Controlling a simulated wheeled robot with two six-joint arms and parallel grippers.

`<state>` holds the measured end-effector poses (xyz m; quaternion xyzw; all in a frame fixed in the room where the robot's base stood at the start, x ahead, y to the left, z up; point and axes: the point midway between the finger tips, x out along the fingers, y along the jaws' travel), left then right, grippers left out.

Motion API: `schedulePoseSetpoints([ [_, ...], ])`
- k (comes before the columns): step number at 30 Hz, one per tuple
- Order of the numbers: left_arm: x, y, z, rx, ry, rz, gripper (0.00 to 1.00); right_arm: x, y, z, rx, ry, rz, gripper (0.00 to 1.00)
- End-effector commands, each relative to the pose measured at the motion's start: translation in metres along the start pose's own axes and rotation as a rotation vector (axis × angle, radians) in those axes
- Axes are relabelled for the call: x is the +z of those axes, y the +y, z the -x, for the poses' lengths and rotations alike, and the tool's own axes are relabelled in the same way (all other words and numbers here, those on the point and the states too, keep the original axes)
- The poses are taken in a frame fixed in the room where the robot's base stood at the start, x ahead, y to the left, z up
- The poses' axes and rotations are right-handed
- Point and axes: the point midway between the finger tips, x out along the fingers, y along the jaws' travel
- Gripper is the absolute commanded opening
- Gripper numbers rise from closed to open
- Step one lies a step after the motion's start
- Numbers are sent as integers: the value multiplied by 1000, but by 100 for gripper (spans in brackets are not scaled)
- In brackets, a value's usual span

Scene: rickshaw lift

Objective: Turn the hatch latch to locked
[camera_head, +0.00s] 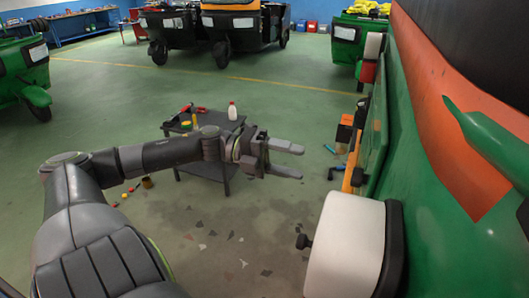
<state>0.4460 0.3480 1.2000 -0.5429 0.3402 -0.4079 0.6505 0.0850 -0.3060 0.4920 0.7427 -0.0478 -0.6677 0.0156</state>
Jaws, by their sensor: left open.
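My left gripper (297,161) reaches in from the left over the small dark table, with its two fingers apart and nothing between them. It points right towards the green vehicle (455,185) along the right edge. A white box-shaped part with dark trim (345,245) juts from that vehicle, with a small black knob (303,241) on its left side. The gripper is apart from the knob, above it in the picture. A green panel (375,150) stands out from the vehicle's side. I cannot make out for certain which part is the hatch latch, or its setting. My right gripper is out of view.
A low dark table (205,165) holds a white bottle (232,111) and red tools. An orange-and-black box (344,131) is on the floor by the vehicle. Small items and dark scraps lie on the floor. Other vehicles (215,30) stand at the back; open floor lies between.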

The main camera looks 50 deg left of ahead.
Motion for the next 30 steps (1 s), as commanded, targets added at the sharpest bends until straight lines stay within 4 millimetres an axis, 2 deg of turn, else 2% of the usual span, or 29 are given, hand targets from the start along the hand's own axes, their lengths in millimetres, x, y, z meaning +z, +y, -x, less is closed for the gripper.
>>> schedulePoseSetpoints([
  [6,0,0,34,6,-1,4,57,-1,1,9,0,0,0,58],
  [12,0,0,53,3,0,3,57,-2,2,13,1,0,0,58],
  [30,0,0,57,0,1,1,57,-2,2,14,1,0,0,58],
])
